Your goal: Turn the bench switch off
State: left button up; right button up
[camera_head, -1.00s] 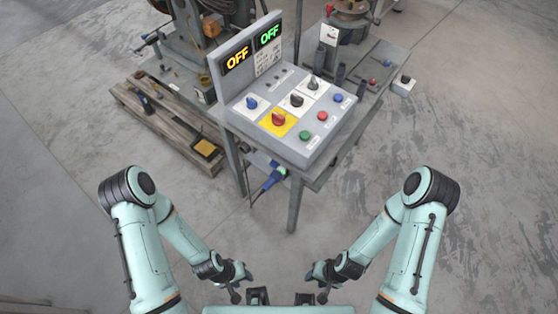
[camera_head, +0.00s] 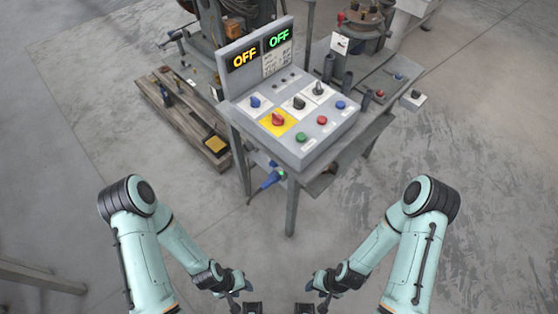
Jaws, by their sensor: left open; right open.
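The control box (camera_head: 303,146) stands on a grey metal bench ahead of me. Its sloped panel bears a red rotary switch (camera_head: 278,119) on a yellow plate, a blue knob (camera_head: 254,101), a black knob (camera_head: 299,102) and another dark knob (camera_head: 318,88) on white plates. Which of these is the bench switch, I cannot tell. The upright display shows a yellow OFF (camera_head: 244,58) and a green OFF (camera_head: 278,37). My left gripper (camera_head: 252,308) and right gripper (camera_head: 304,308) are low at the picture's bottom edge, open, empty and well apart from the box.
Red (camera_head: 322,120), green (camera_head: 308,137) and blue (camera_head: 340,105) buttons sit on the panel's right side. A wooden pallet (camera_head: 184,123) lies left of the bench. Machinery (camera_head: 362,35) stands behind on the right. The floor between my arms and the bench is clear.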

aim_at(273, 165)
jog(key=i+j+u, duration=0.15)
jog(key=i+j, duration=0.7)
jog(key=j, duration=0.15)
